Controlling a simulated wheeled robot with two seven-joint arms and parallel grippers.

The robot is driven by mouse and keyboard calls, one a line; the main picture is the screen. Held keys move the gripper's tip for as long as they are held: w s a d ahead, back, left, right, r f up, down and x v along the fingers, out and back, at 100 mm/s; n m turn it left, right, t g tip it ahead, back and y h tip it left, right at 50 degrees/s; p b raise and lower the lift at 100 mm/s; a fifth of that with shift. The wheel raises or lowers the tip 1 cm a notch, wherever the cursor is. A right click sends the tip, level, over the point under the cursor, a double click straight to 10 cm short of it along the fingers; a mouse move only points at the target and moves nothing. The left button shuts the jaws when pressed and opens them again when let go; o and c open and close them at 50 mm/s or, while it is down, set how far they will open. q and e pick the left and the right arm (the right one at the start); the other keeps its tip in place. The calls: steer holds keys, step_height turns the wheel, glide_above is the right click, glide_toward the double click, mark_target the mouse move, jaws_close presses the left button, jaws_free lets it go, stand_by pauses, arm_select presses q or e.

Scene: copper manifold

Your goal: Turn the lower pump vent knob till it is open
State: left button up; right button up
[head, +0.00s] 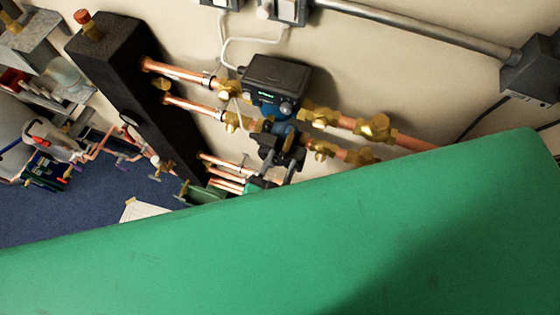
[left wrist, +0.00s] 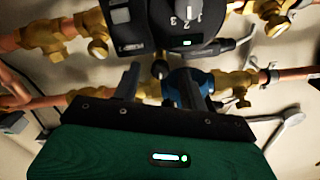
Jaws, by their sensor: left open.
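The lower pump shows as a blue body (head: 284,127) in the head view, mostly hidden behind my left gripper (head: 279,147). In the left wrist view, the blue pump body (left wrist: 190,86) sits behind the fingers. A small dark round knob (left wrist: 159,69) shows between the two black fingertips, apparently the vent knob. The fingers stand apart on either side of it. I cannot tell whether they touch it, or how far it is turned. My right gripper is not in view.
The upper pump (head: 275,80) has a black head and a display. Copper pipes (head: 185,71) with brass valves (head: 375,127) run along the wall on both sides. A black column (head: 125,75) stands at left. My green body part covers the lower head view.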

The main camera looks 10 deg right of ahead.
arm_select(q)
steer(key=b+v, duration=0.4)
steer(key=v, duration=0.9)
steer(key=shift+b, duration=0.4)
steer(key=shift+s+a, duration=0.15)
